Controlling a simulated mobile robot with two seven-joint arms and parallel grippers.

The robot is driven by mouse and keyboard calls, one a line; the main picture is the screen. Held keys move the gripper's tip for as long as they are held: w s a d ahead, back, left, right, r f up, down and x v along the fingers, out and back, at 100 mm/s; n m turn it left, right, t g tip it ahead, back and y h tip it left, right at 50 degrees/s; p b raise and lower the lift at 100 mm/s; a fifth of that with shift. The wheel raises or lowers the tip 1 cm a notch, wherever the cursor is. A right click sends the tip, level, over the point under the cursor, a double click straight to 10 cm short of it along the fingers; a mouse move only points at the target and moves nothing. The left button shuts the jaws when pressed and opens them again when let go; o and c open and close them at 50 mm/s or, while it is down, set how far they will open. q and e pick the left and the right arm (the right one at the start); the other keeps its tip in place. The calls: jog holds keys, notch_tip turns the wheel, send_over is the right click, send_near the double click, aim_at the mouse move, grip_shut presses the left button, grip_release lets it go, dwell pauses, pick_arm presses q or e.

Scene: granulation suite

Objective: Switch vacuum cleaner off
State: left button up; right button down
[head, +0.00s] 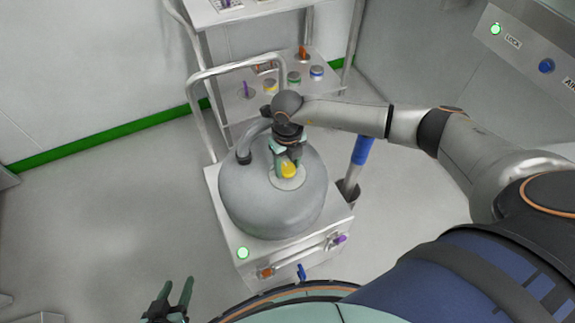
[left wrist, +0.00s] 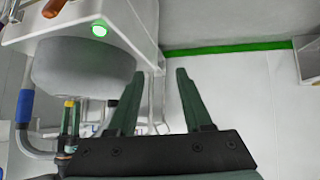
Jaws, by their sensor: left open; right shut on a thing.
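The vacuum cleaner (head: 242,203) is a rounded grey tank on a white wheeled base. A lit green lamp (head: 243,253) is on the base's front, with an orange control (head: 266,272) and a purple-tipped control (head: 340,239) near it. A yellow knob (head: 288,170) stands on a pale disc on top of the tank. My right gripper (head: 287,161) is shut on this knob from above. My left gripper (head: 177,281) is open and empty, low and left of the base. In the left wrist view the vacuum cleaner (left wrist: 75,68) and its lit green lamp (left wrist: 99,30) appear inverted beyond the open fingers (left wrist: 158,74).
A metal rack (head: 265,103) with several coloured knobs stands behind the tank. A blue-handled tube (head: 361,151) stands right of the base. A wall panel (head: 535,55) with a green lamp is at upper right.

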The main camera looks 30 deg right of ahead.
jog(key=shift+w+n, duration=0.1)
jog(key=shift+n, duration=0.8)
jog(key=n+b, duration=0.1)
jog(key=n, duration=0.1)
jog(key=shift+n, duration=0.4)
jog(key=shift+n+b, duration=0.55)
jog(key=shift+n, duration=0.25)
jog(key=shift+n+b, duration=0.3)
jog(key=shift+n, duration=1.1)
jog(key=shift+c, duration=1.3)
grip_release()
